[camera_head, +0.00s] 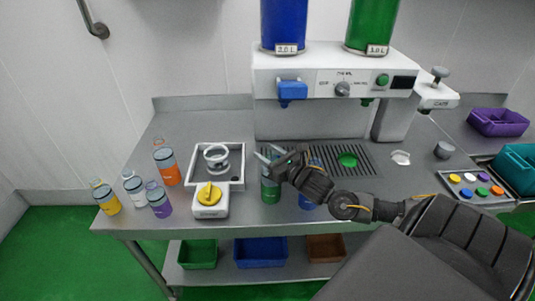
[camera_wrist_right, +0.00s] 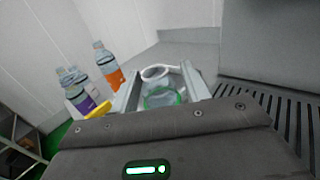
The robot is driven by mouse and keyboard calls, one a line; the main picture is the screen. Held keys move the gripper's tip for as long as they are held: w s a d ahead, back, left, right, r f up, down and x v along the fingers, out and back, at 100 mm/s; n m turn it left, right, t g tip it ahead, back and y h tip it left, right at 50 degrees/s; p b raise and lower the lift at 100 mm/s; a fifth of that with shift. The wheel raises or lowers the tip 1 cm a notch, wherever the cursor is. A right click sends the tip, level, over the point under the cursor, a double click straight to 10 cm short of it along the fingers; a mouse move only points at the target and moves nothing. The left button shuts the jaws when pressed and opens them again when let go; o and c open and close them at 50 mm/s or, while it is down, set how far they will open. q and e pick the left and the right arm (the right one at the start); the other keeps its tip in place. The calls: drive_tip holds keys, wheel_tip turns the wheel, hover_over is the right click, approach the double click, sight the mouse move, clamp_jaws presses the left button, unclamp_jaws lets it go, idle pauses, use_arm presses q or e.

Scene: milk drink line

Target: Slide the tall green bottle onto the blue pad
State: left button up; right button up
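The tall green bottle (camera_head: 270,189), clear with a green label, stands upright near the counter's front edge. My right gripper (camera_head: 267,155) is at its upper part, fingers spread and pointing left. In the right wrist view the bottle's green ring (camera_wrist_right: 163,97) sits between the two fingers of that gripper (camera_wrist_right: 164,88), with what looks like a narrow gap on each side. I cannot make out a blue pad for certain; my gripper and forearm cover part of the counter and drip grille. My left gripper is not in view.
A blue object (camera_head: 307,204) shows partly below my wrist. Several labelled bottles stand farther left. The drip grille (camera_head: 325,151) with a green pad (camera_head: 347,160) lies behind.

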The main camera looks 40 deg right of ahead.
drive_tip(key=shift+o, duration=0.4)
drive_tip(key=shift+s+f, duration=0.1)
drive_tip(key=shift+s, duration=0.15)
drive_tip(key=s+p, duration=0.1)
drive_tip(key=s, duration=1.6)
drive_tip(key=shift+d+p, duration=0.35)
drive_tip(key=shift+d, duration=0.1)
drive_tip(key=shift+s, duration=0.1)
